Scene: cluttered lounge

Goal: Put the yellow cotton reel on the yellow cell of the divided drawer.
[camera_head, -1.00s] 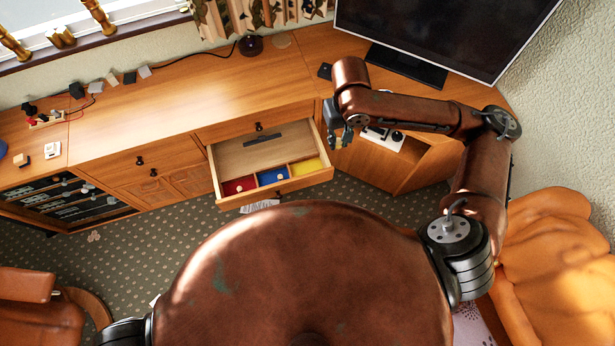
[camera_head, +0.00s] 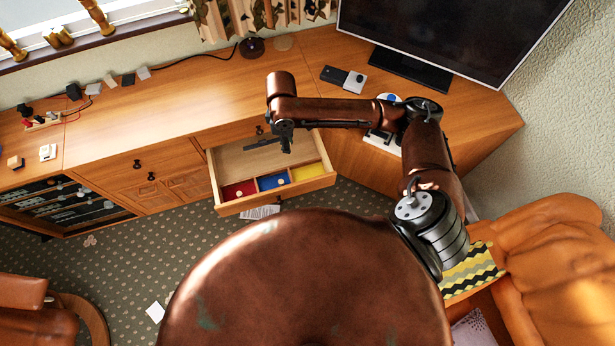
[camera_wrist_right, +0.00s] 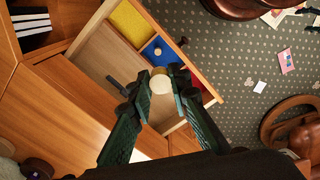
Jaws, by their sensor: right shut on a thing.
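The divided drawer (camera_head: 247,205) is pulled out of the wooden cabinet. Its front row has a red cell (camera_head: 236,192), a blue cell (camera_head: 268,183) and a yellow cell (camera_head: 309,173). The yellow cell looks empty; it also shows in the right wrist view (camera_wrist_right: 130,20). Small pale round tops stand in the red and blue cells. My right gripper (camera_head: 287,145) is over the rear part of the drawer. In the right wrist view its fingers (camera_wrist_right: 160,88) are shut on a reel (camera_wrist_right: 161,83), showing a pale round end; its yellow is hard to make out. My left gripper is out of view.
A dark bar (camera_head: 262,146) lies in the drawer's rear compartment. A monitor (camera_head: 440,40) and small devices (camera_head: 343,79) stand on the desk to the right. Patterned carpet (camera_head: 190,225) lies before the drawer, and an orange sofa (camera_head: 560,250) is at right.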

